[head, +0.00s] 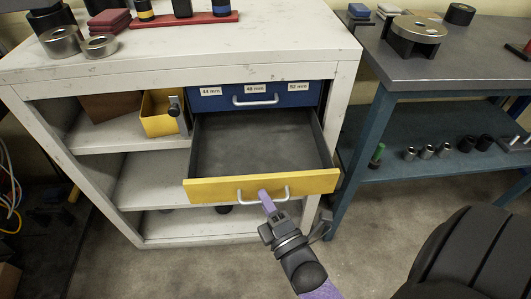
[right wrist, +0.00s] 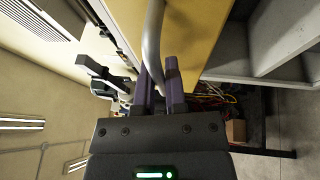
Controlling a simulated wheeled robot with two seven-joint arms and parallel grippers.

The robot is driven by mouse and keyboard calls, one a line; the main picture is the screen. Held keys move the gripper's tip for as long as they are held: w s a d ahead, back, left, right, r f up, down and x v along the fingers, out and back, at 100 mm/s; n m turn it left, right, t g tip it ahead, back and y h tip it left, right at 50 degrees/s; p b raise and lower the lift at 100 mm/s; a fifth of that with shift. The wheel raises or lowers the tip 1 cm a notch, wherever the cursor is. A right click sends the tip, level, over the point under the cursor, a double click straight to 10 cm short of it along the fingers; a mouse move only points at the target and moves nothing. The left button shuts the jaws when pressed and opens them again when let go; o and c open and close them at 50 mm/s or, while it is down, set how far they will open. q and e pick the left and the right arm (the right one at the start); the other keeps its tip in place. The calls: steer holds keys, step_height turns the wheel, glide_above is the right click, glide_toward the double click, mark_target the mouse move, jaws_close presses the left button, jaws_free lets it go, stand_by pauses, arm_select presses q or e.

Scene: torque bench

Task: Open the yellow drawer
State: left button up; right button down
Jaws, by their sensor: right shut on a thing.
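The yellow drawer (head: 230,188) stands pulled far out of the white cabinet, below the blue drawer. Its inside is grey and looks empty. My right gripper (head: 265,197) is at the drawer's front, shut on the silver drawer handle (head: 285,193). In the right wrist view the handle (right wrist: 153,40) passes between the two purple fingers of the gripper (right wrist: 159,85), beside the yellow drawer front (right wrist: 185,30). My left gripper is not in view.
The blue drawer (head: 290,96), with size labels, is closed above. A yellow bin (head: 157,124) sits on the cabinet's left shelf. A blue-legged workbench (head: 450,60) stands at the right, and a black chair-like shape (head: 465,255) is at the lower right. Bare floor lies in front.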

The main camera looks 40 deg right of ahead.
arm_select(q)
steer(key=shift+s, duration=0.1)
arm_select(e)
steer(key=c, duration=0.7)
jaws_free()
arm_select(q)
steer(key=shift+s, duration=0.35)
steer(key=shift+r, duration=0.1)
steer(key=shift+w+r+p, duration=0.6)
steer(key=shift+p, duration=0.15)
arm_select(e)
steer(key=v, duration=1)
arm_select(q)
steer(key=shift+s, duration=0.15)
